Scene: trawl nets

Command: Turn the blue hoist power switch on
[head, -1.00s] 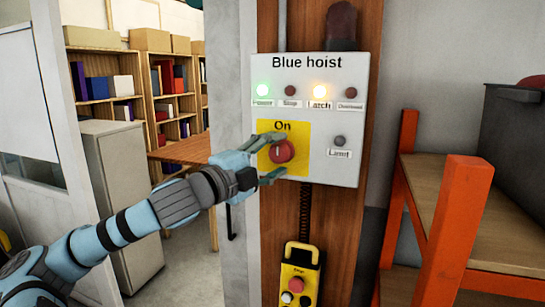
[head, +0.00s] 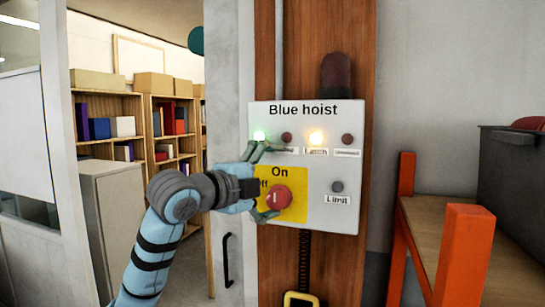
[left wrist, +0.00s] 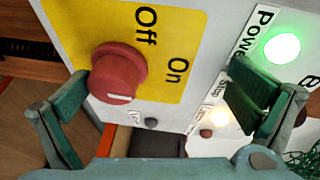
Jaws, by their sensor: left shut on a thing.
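The blue hoist panel (head: 344,150) is a white box with a yellow plate labelled On and Off. Its red round switch knob (head: 278,197) sits on that plate; the left wrist view shows the knob (left wrist: 117,72) with a short white mark, whose exact setting I cannot tell. One finger is against the knob's side; the other lies higher, by the Power label. The green Power lamp (left wrist: 282,47) and the amber Latch lamp (head: 317,137) are lit. My right gripper is not in view.
The panel is fixed to a wooden post (head: 301,70). A yellow pendant (head: 299,299) hangs below it. An orange-framed shelf (head: 463,260) with a dark bin (head: 505,180) stands at right. Shelving (head: 108,105) and a grey cabinet (head: 112,200) stand at left.

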